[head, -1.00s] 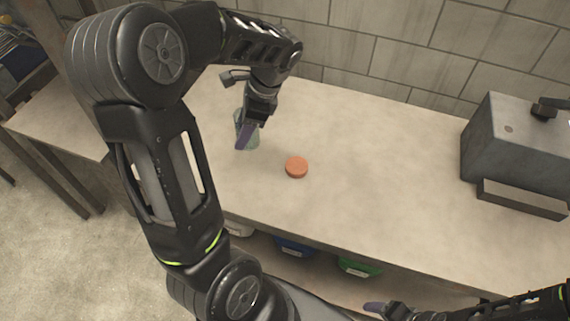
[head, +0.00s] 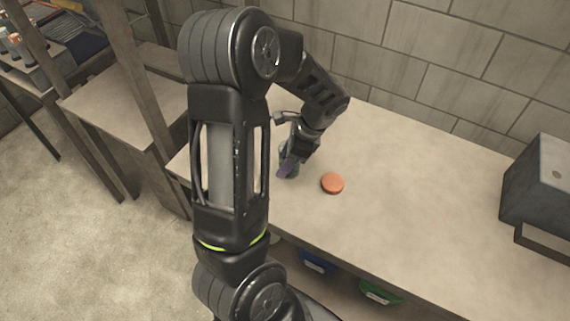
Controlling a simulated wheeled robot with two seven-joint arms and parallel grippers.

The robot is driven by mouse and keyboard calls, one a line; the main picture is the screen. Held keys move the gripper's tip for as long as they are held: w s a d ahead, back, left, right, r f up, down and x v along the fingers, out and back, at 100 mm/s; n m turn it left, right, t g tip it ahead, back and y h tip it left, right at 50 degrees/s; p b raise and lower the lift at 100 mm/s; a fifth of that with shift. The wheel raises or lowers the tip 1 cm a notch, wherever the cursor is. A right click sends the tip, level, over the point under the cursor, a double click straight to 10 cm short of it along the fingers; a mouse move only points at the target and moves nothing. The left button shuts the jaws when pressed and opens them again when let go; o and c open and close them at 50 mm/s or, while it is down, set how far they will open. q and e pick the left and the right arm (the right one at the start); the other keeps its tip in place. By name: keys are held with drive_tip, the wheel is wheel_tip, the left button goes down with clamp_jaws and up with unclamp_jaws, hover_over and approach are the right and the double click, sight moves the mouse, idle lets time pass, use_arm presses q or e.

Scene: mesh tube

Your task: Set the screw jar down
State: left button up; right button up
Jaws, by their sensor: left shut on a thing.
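My left gripper (head: 288,168) is low over the left part of the workbench (head: 400,200), pointing down. It is shut on the screw jar (head: 292,174), a greenish see-through jar mostly hidden behind the purple fingers. I cannot tell whether the jar's base touches the bench top. An orange round lid (head: 332,183) lies flat on the bench, just right of the jar and apart from it. My right gripper is out of the picture.
A grey metal box (head: 540,190) stands at the bench's right end. Blue (head: 317,262) and green (head: 380,292) bins sit under the front edge. A lower side table (head: 125,100) is at left. The bench middle is clear. A block wall (head: 440,60) is behind.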

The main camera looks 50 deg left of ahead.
use_arm(q)
drive_tip(key=shift+f, duration=1.1)
drive_tip(key=shift+f, duration=0.1)
drive_tip(key=o, duration=1.5)
drive_tip(key=shift+r, duration=0.2)
drive_tip(key=b+v, duration=0.1)
drive_tip(key=v, duration=1.1)
drive_tip(key=shift+o, duration=0.4)
drive_tip(key=shift+f, duration=0.1)
